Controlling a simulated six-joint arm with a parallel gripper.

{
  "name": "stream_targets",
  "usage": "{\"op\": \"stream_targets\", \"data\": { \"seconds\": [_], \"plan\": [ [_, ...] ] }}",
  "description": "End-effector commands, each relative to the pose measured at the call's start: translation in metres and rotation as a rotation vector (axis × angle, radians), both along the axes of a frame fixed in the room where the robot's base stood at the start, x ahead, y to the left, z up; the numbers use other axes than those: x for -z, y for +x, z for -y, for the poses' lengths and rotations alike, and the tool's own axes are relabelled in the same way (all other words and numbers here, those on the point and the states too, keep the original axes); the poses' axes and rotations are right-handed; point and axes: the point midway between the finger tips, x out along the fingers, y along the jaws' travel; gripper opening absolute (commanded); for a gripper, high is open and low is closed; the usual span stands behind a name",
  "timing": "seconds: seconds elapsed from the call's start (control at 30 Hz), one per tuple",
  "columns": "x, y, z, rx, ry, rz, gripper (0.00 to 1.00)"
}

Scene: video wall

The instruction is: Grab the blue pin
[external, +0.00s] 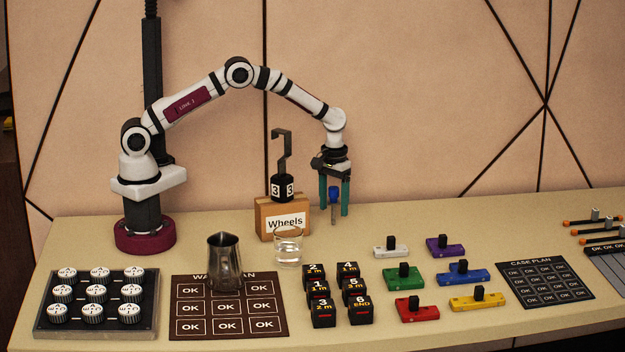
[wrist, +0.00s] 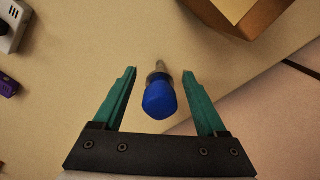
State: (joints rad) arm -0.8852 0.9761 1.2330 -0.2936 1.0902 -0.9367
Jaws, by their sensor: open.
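The blue pin (external: 334,193) has a blue head and a thin grey shaft pointing down, near the back of the table. In the wrist view its blue head (wrist: 160,99) shows large between the two green fingers, with a gap on each side. My gripper (external: 334,212) is open, points down and has its fingers on either side of the pin. In the wrist view my gripper (wrist: 160,72) touches neither side of the head. Whether the shaft's tip rests on the table is not clear.
A cardboard box marked Wheels (external: 270,218) with a hook weight (external: 283,187) stands left of my gripper. A glass (external: 288,246) and metal jug (external: 225,262) are in front. Coloured blocks with black knobs, including a blue one (external: 462,273), lie at front right.

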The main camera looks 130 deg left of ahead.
Motion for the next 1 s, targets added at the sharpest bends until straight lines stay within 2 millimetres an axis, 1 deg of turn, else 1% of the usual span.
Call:
{"op": "stream_targets", "data": {
  "seconds": [0.03,0.17,0.2,0.27,0.3,0.37,0.4,0.43,0.47,0.83,0.97,1.0],
  "plan": [
    [0.000,0.000,0.000,0.000,0.000,0.000,0.74],
    [0.000,0.000,0.000,0.000,0.000,0.000,0.51],
    [-0.001,0.000,0.000,0.000,0.000,0.000,0.44],
    [-0.001,0.000,0.000,0.000,0.000,0.000,0.33],
    [-0.001,0.000,0.000,0.000,0.000,0.000,0.26],
    [-0.001,0.000,0.000,0.000,0.000,0.000,0.15],
    [-0.001,0.000,0.000,0.000,0.000,0.000,0.08],
    [-0.001,0.000,0.000,0.000,0.000,0.000,0.03],
    [-0.001,0.000,0.000,0.000,0.000,0.000,0.00],
    [-0.004,0.000,0.000,0.000,0.001,0.001,0.00],
    [-0.018,0.001,-0.001,-0.001,0.002,0.002,0.00],
    [-0.025,0.001,0.000,-0.001,0.001,0.002,0.00]
  ]
}}
